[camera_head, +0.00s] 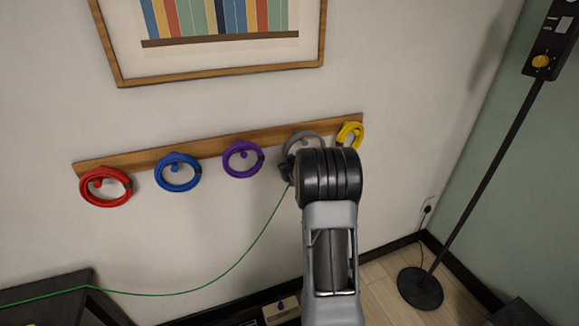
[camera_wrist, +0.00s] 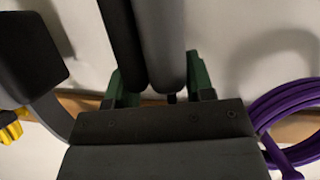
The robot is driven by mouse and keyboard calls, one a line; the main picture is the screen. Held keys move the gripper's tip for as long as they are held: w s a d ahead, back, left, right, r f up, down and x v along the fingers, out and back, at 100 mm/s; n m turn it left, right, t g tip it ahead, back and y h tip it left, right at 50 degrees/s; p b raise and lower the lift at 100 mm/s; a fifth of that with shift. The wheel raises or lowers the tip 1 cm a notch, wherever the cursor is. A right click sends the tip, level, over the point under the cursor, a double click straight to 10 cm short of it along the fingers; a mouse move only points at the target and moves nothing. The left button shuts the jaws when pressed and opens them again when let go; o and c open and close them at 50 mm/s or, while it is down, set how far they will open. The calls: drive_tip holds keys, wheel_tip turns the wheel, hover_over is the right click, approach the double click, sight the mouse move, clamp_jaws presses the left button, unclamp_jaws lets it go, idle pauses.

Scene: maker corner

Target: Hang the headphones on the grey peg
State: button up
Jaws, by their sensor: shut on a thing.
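The headphones have a grey headband (camera_head: 303,136) and a dark ear cup (camera_head: 286,166). In the head view they are up against the wooden rail, between the purple and yellow coils, partly behind my arm. My gripper is hidden behind my wrist in the head view.
The wooden rail (camera_head: 215,147) carries red (camera_head: 106,200), blue (camera_head: 159,181), purple (camera_head: 229,165) and yellow (camera_head: 342,135) coils on pegs. A green cord (camera_head: 225,274) runs from the headphones to a dark surface at lower left.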

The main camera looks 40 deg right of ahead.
idle(0.4)
drive_tip(key=o, duration=1.1)
drive_tip(key=shift+o, duration=0.2)
drive_tip(key=shift+s, duration=0.15)
drive_tip(key=b+v, duration=0.1)
drive_tip(key=v, duration=1.2)
drive_tip(key=shift+s+r, duration=0.15)
drive_tip(key=shift+s, duration=0.1)
